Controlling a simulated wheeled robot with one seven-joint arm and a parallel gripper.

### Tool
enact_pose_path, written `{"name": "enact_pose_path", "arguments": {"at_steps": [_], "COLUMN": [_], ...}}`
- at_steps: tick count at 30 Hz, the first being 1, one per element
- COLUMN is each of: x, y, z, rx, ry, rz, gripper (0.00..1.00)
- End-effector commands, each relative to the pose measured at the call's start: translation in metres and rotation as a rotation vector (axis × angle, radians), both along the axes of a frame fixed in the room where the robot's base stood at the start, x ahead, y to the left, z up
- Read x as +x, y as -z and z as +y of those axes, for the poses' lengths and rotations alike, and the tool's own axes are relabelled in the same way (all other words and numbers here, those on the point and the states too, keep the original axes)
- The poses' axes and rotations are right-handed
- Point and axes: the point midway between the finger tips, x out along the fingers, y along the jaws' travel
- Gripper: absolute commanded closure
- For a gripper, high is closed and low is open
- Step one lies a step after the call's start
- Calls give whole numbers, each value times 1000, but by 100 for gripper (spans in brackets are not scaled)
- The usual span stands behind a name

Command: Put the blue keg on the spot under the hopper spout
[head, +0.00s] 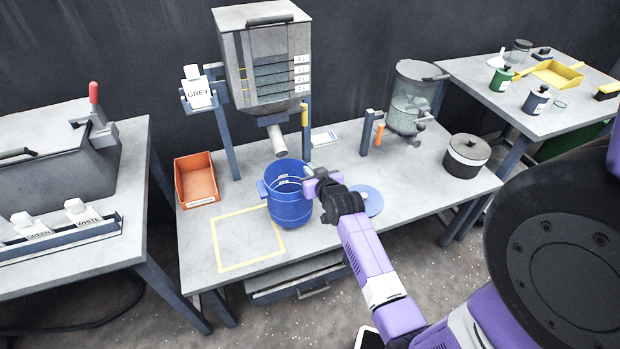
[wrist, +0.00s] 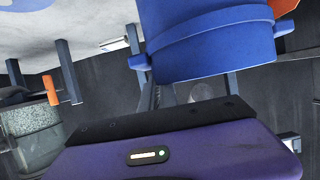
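The blue keg (head: 289,208) is upright and open at the top, with pale marks inside and side lugs. It is at the table's front middle, in front of and below the hopper spout (head: 278,143). I cannot tell whether its base touches the table. A yellow square outline (head: 219,250) on the table lies to its left and is empty. My gripper (head: 309,182) is at the keg's right rim, very close or touching. The keg fills the top middle of the wrist view (wrist: 210,45). The fingertips are hidden there, so their grip is unclear.
An orange bin (head: 196,181) stands left of the hopper (head: 266,60). A blue disc lid (head: 368,201) lies right of my gripper. A dark lidded pot (head: 467,155) and a clear dispenser (head: 411,100) stand farther right. A side table holds several jars.

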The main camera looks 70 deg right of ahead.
Motion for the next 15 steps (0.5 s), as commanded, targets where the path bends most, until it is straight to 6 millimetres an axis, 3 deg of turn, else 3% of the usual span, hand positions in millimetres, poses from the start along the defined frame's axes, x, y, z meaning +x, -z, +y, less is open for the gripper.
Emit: {"name": "enact_pose_path", "arguments": {"at_steps": [2,15], "x": [4,3], "y": [-3,32], "z": [-5,-4], "rx": [-3,-3], "ry": [0,1], "rz": [-4,-3], "gripper": [100,100]}}
